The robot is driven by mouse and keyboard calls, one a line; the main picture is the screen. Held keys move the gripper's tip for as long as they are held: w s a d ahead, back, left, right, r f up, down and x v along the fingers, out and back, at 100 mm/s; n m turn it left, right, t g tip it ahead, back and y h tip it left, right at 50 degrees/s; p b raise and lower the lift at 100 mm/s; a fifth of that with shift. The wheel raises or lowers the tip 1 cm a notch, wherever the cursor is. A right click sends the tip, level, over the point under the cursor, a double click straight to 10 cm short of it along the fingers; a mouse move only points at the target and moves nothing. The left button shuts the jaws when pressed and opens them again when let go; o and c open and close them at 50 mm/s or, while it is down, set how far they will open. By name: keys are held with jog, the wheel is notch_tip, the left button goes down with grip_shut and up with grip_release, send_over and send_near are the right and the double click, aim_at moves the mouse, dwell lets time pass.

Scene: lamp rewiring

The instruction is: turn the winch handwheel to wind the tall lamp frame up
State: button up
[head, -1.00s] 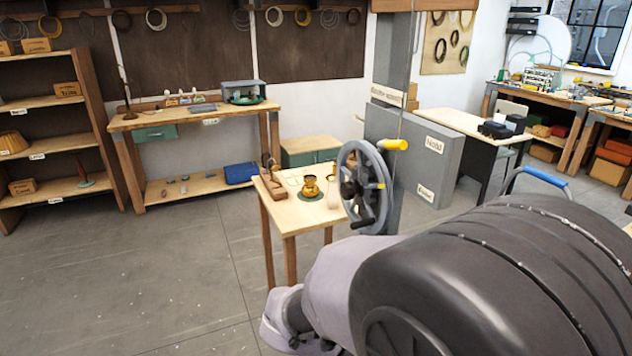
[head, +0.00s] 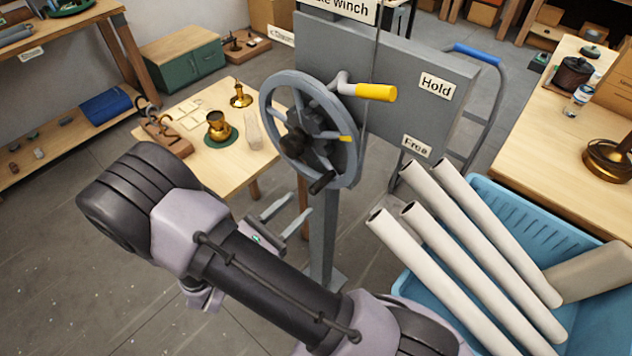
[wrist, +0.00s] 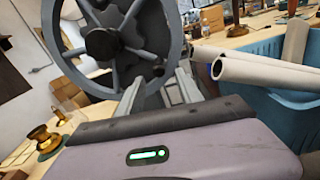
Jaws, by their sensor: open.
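The grey spoked handwheel (head: 310,130) stands upright on a grey winch post (head: 322,235). It has a dark hub, a dark knob (head: 322,183) low on the rim and a small yellow mark on its right side. A yellow-gripped lever (head: 375,92) sticks out to the right near the wheel's top. My gripper (head: 300,203) is open and empty, below and in front of the wheel, apart from it in the head view. The wrist view shows the wheel (wrist: 118,45) just beyond my fingers. I cannot make out the tall lamp frame.
A grey panel (head: 400,70) behind the wheel carries "Hold" and "Free" labels. A small wooden table (head: 230,165) with brass parts stands left. A blue crate (head: 590,335) with several pale tubes (head: 470,270) stands right. Open floor lies at lower left.

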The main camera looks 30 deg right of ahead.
aim_at(311, 192)
jog(key=x, duration=0.9)
jog(key=shift+w+b, duration=0.1)
jog(key=shift+b, duration=0.2)
